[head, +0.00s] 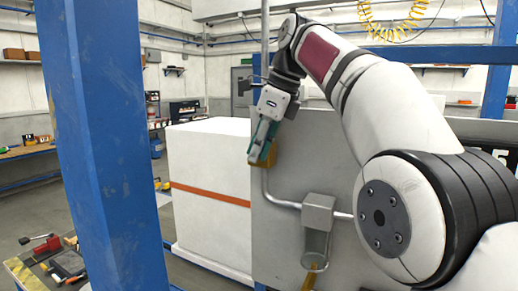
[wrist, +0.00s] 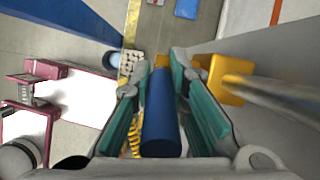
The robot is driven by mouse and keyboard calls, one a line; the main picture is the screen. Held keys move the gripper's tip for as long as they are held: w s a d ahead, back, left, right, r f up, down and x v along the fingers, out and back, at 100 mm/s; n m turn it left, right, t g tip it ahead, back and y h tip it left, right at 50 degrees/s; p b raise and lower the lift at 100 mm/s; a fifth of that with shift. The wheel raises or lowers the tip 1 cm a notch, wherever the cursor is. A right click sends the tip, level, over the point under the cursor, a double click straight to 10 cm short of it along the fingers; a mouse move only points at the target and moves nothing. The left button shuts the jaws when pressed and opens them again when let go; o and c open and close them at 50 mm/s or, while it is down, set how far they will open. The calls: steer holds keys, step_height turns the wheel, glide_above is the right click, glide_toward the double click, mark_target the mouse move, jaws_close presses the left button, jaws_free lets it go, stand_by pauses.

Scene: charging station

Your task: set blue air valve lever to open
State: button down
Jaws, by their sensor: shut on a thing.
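The blue air valve lever (wrist: 160,118) shows in the wrist view as a blue bar between my gripper's teal fingers. My gripper (wrist: 159,68) is shut on it. The yellow valve body (wrist: 230,82) sits just right of the fingers, with a grey pipe running from it to the right. In the head view my gripper (head: 258,150) points down at the valve body (head: 268,158), which is mostly behind the fingers. The lever cannot be made out in the head view.
A grey panel (head: 285,225) stands behind the valve, with a grey box (head: 318,212) on the pipe lower right. A blue post (head: 98,140) rises at left. A white cabinet (head: 210,200) with an orange stripe stands behind. Tools lie on a bench (head: 30,275) lower left.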

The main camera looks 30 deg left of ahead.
steer(key=shift+a, duration=0.1)
stand_by(0.3)
steer(key=c, duration=1.8)
jaws_free()
